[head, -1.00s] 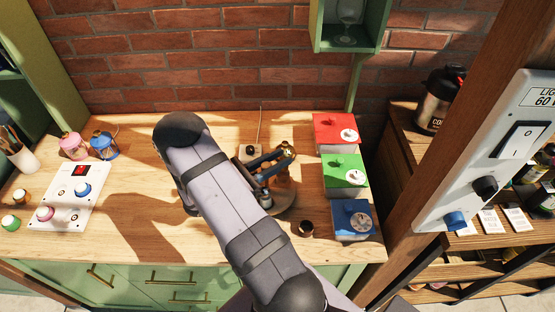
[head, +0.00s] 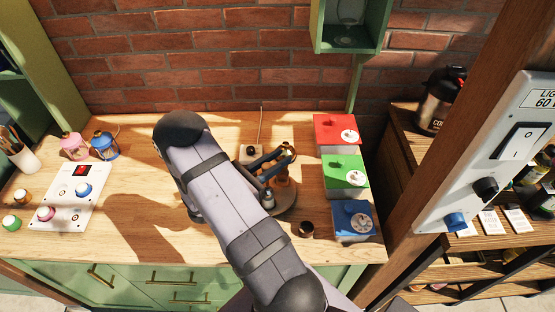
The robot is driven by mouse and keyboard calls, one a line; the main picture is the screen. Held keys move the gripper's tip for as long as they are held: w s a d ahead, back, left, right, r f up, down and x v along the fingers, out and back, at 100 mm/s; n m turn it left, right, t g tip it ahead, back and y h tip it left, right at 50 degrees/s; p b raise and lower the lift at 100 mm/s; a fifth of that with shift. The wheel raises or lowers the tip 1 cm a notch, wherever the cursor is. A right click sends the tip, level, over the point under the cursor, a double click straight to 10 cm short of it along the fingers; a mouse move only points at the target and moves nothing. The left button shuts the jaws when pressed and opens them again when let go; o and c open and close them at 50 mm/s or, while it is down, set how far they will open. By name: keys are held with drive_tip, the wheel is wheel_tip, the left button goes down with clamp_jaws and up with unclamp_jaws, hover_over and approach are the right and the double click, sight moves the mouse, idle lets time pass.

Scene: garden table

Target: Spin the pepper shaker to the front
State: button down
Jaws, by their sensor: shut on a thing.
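A round wooden turntable (head: 285,210) stands at the middle of the counter, largely hidden by my arm. A small shaker with a pale metal top (head: 268,198) stands at its front, beside my arm. A copper-brown item (head: 282,177) stands behind it, partly covered by the fingers. I cannot tell for sure which item is the pepper shaker. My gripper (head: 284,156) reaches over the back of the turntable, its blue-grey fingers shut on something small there. The fingers and arm hide most of what they hold.
A small dark cup (head: 306,229) stands in front of the turntable. The left-centre counter is fairly clear.

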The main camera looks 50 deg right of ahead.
drive_tip(key=shift+w+r+n+t+y+b, duration=0.15)
drive_tip(key=shift+w+n+t, duration=0.1)
drive_tip(key=shift+n+t, duration=0.75)
drive_tip(key=shift+w+f+n+t+y+b, duration=0.1)
drive_tip(key=shift+w+n+t, duration=0.25)
drive_tip(key=shift+t, duration=1.05)
drive_tip(key=shift+w+r+n+t+y+b, duration=0.1)
drive_tip(key=shift+w+n+t+y, duration=0.05)
drive_tip(key=shift+n+t, duration=0.9)
drive_tip(key=shift+w+a+n+t+y+b, duration=0.15)
drive_tip(key=shift+w+n+t+y, duration=0.1)
drive_tip(key=shift+n+t+y, duration=0.7)
drive_tip(key=shift+w+a+n+t+y+b, duration=0.2)
drive_tip(key=shift+n+t, duration=0.3)
drive_tip(key=shift+t, duration=0.85)
drive_tip(key=shift+w+a+n+t+y+b, duration=0.1)
drive_tip(key=shift+w+n+t+y, duration=0.2)
drive_tip(key=shift+n+t+y, duration=0.65)
drive_tip(key=c, duration=1.5)
unclamp_jaws()
drive_tip(key=shift+h, duration=0.3)
wheel_tip(320, 180, up, 10)
drive_tip(key=p, duration=1)
